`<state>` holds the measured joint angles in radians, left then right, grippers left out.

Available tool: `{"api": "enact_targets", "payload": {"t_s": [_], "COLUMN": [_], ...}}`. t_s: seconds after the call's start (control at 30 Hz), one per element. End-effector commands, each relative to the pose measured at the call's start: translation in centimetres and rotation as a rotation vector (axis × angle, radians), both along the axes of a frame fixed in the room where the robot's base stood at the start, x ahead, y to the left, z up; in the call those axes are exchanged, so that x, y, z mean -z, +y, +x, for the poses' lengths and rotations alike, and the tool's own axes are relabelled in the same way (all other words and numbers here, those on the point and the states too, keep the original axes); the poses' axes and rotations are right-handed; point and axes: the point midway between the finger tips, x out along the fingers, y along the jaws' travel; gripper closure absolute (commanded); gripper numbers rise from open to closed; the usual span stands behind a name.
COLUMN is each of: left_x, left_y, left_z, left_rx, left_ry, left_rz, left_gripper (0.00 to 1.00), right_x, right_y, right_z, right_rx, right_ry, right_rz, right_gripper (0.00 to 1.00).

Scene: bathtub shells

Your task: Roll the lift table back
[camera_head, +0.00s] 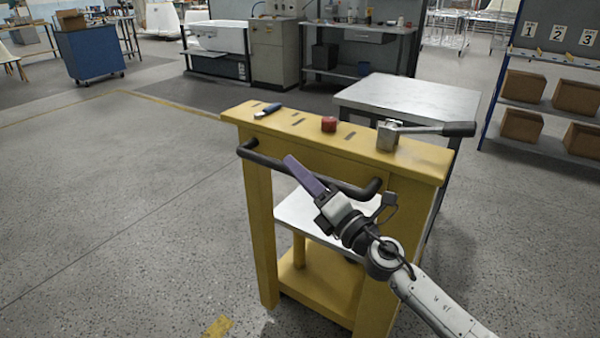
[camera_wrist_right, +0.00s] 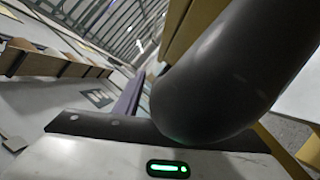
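The yellow lift table frame (camera_head: 312,146) stands upright in the middle of the head view. A black push handle (camera_head: 300,172) runs along its near side. My right gripper (camera_head: 305,176) is at this handle, with a purple finger lying across the bar's line. In the right wrist view the dark handle bar (camera_wrist_right: 235,70) fills the space close to the palm, with a purple finger (camera_wrist_right: 130,97) on its left. The other finger is hidden, so I cannot tell if the grip is closed on the bar. My left gripper is not in view.
A grey-topped table (camera_head: 415,98) stands behind. Shelves with boxes (camera_head: 522,88) stand right. The floor (camera_head: 110,190) at left is clear.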

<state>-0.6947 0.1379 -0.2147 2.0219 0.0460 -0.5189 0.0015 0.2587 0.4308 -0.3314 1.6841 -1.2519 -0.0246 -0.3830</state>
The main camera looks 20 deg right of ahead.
Motion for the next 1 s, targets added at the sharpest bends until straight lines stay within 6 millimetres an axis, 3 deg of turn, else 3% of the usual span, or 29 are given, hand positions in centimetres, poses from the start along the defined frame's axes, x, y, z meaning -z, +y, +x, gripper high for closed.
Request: {"api": "enact_targets", "payload": {"t_s": [0.23,0.47,0.77,1.0], "left_x": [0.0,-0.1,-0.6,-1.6], "left_y": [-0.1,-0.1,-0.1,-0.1], "left_z": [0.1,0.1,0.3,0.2], "left_rx": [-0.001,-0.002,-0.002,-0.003], "left_ry": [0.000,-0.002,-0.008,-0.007], "left_rz": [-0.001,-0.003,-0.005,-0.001], "left_gripper": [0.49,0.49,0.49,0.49], "right_x": [0.0,0.0,0.0,0.0], "right_y": [0.0,0.0,0.3,3.2], "right_z": [0.1,0.1,-0.2,-2.4], "right_rx": [0.000,0.000,0.000,-0.010], "right_ry": [0.001,0.001,0.001,0.005], "right_rz": [0.001,0.001,0.002,0.002], "right_gripper": [0.63,1.00,1.00,1.00]}}
